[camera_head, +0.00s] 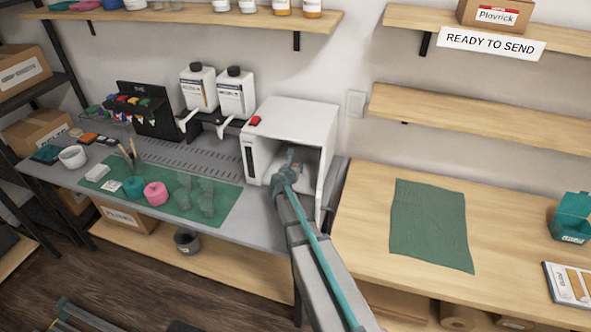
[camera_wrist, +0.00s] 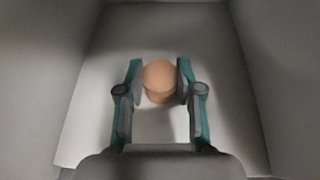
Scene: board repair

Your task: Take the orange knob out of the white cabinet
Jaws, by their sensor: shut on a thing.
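The white cabinet (camera_head: 290,120) stands on the grey bench with its front open. My gripper (camera_head: 290,160) reaches into the opening. In the wrist view, the orange knob (camera_wrist: 159,82) is between the two fingers of my gripper (camera_wrist: 159,85), inside the pale cabinet interior (camera_wrist: 100,60). The fingers are shut on its sides. The knob looks short and round, with a shadow below it. In the head view, my arm and gripper mostly hide the knob. Whether it touches the cabinet floor cannot be told.
The cabinet walls are close on both sides of my gripper. A green mat (camera_head: 225,205) with pink and teal rolls lies to the left. Two white bottles (camera_head: 236,93) stand behind left. The wooden table (camera_head: 355,225) on the right holds a green cloth (camera_head: 431,224) and has free room.

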